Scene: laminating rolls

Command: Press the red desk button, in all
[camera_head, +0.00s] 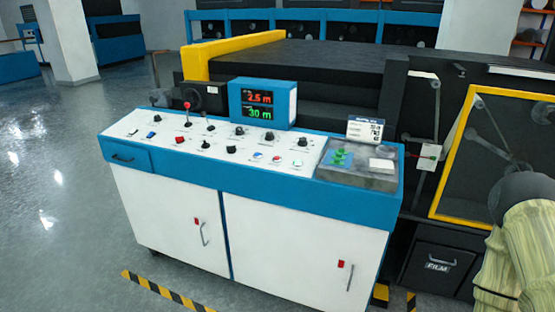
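The white-topped control desk (190,152) with blue edges stands in the middle of the head view. A small red button (180,139) sits on the left part of its sloped top, among black knobs and other small controls. A lever with a red ball top (187,106) stands upright just behind it. Nothing covers the red button. It is too small to tell whether it is pressed in. My gripper does not show in this view.
A display (263,104) reading 2.5 m and 30 m stands at the desk's back edge. A grey panel (350,174) with green parts is at the desk's right. A large machine (310,62) is behind. Shiny floor (60,215) is open at left.

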